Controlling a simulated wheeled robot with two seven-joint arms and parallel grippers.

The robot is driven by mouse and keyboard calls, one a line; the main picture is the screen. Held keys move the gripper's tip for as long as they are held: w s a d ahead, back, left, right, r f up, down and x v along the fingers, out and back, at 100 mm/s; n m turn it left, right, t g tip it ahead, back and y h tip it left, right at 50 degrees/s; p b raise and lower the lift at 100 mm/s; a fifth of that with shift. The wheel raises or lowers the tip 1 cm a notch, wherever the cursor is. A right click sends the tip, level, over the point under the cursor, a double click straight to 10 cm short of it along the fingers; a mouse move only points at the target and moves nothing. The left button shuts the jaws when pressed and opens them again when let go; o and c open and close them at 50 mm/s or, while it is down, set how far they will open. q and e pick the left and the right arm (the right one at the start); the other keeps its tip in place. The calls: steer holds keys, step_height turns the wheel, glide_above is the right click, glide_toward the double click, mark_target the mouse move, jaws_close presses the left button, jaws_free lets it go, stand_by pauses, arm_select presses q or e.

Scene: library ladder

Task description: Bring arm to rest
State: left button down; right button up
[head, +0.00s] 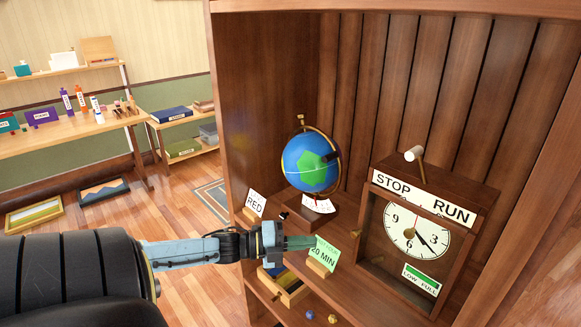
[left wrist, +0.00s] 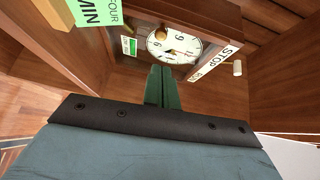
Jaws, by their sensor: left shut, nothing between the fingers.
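My left gripper (head: 300,242) reaches in from the left in the head view. Its green fingers are together with nothing between them, and they also show in the left wrist view (left wrist: 160,86). In the head view the fingertips are just in front of or beside a green card (head: 324,252) reading "20 MIN" in a wooden holder; I cannot tell whether they touch. The wooden clock box (head: 440,178) with "STOP" and "RUN" labels stands to the right of the fingers. In the left wrist view its dial (left wrist: 176,47) is beyond the fingertips. My right gripper is not in view.
A blue and green globe (head: 309,162) stands on the cabinet shelf behind the gripper, with a "RED" card (head: 255,203) to its left. The cabinet side wall (head: 262,100) rises at the left. A shelf below holds a small tray (head: 290,292). Tables stand far left.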

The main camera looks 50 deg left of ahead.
arm_select(q)
steer(key=v, duration=0.3)
steer(key=shift+a, duration=0.25)
steer(key=shift+s, duration=0.1)
steer(key=s+a+f+n+g+y+b, duration=0.1)
steer(key=s+f+n+y, duration=0.3)
steer(key=f, duration=0.7)
steer(key=s+f+n+g+y+b, duration=0.15)
steer(key=s+f+n, duration=0.3)
steer(key=f, duration=0.55)
steer(key=s+a+f+n+g+y+b, duration=0.15)
steer(key=s+f+n+y, duration=0.35)
steer(key=f, duration=0.6)
steer(key=s+d+f+n+g+h+b, duration=0.1)
steer(key=s+d+f+n+g, duration=0.6)
steer(key=s+d+f, duration=1.3)
steer(key=s+d+g+h, duration=0.1)
steer(key=d+g, duration=0.2)
steer(key=shift+s+d+n+b, duration=0.3)
steer(key=shift+s+n, duration=0.05)
steer(key=shift+s, duration=0.05)
steer(key=shift+f, duration=0.15)
